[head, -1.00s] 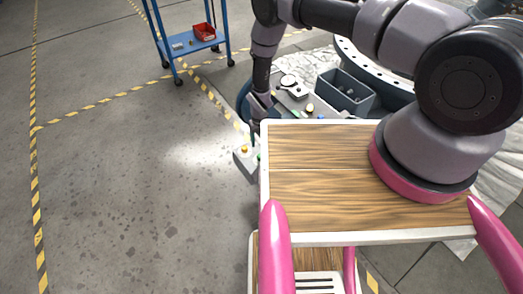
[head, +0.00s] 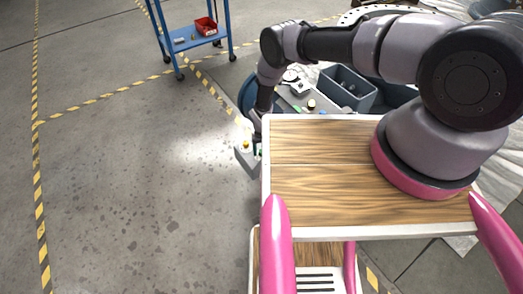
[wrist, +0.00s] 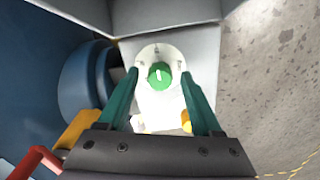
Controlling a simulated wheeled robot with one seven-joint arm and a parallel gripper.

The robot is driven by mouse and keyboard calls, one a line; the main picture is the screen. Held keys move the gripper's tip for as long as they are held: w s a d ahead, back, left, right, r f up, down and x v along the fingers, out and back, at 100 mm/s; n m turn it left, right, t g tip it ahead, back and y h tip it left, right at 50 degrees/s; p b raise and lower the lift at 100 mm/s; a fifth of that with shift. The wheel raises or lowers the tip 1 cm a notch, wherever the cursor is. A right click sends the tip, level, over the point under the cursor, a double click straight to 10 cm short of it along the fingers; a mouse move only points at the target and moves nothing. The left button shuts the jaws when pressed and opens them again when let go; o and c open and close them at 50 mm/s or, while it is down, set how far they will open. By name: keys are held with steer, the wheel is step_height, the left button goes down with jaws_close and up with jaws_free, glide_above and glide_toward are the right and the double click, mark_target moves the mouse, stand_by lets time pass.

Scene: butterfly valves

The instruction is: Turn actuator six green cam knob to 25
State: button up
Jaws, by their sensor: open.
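In the wrist view the green knob (wrist: 160,76), with a white mark on its top, sits on a pale round dial plate with small dark marks I cannot read. My gripper (wrist: 160,73) is open, with one teal finger on each side of the knob. Gaps show between the fingers and the knob, and I see no contact. In the head view my gripper (head: 255,127) is low beside the wooden top's left edge, by a grey actuator box (head: 246,160). The green knob is not clear there.
A yellow knob (wrist: 187,120) is close to the right finger. A blue round body (wrist: 85,78) and a red handle (wrist: 35,160) lie at left. In the head view a grey bin (head: 347,88) stands behind my wooden top. Open floor lies left.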

jaws_close()
steer(key=shift+n, duration=0.4)
steer(key=n, duration=0.4)
steer(key=shift+n, duration=0.4)
steer(key=n, duration=0.6)
jaws_free()
stand_by(0.3)
